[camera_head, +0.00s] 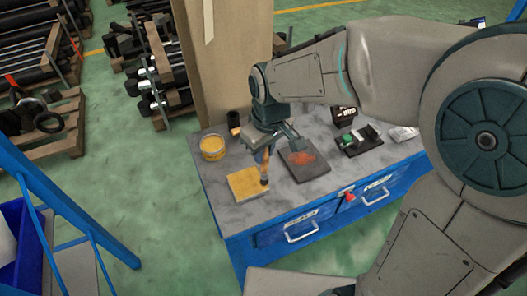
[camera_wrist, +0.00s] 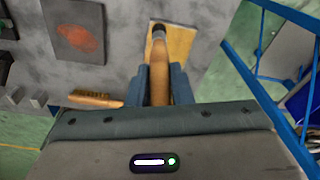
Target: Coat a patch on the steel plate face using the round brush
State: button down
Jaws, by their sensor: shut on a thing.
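My gripper (camera_head: 266,150) is shut on the wooden handle of the round brush (camera_head: 264,167). In the wrist view the handle (camera_wrist: 159,80) sits between the two fingers (camera_wrist: 158,88) and its dark tip points away from me. The tip is over the edge of a yellow square pad (camera_head: 243,184), which also shows in the wrist view (camera_wrist: 183,45); I cannot tell if they touch. A dark steel plate (camera_head: 294,172) with an orange-red patch lies flat right of the pad; in the wrist view the plate (camera_wrist: 60,46) is at upper left.
All this is on a grey-topped bench (camera_head: 222,208) with blue drawers. A yellow tub (camera_head: 213,147) and a dark cup (camera_head: 233,118) stand at its left. A wooden-backed brush (camera_wrist: 97,98) lies near my gripper. Black items (camera_head: 359,141) are at the right; a post (camera_head: 225,65) rises behind.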

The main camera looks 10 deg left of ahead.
jog(key=shift+r+p, duration=1.1)
jog(key=shift+r, duration=0.8)
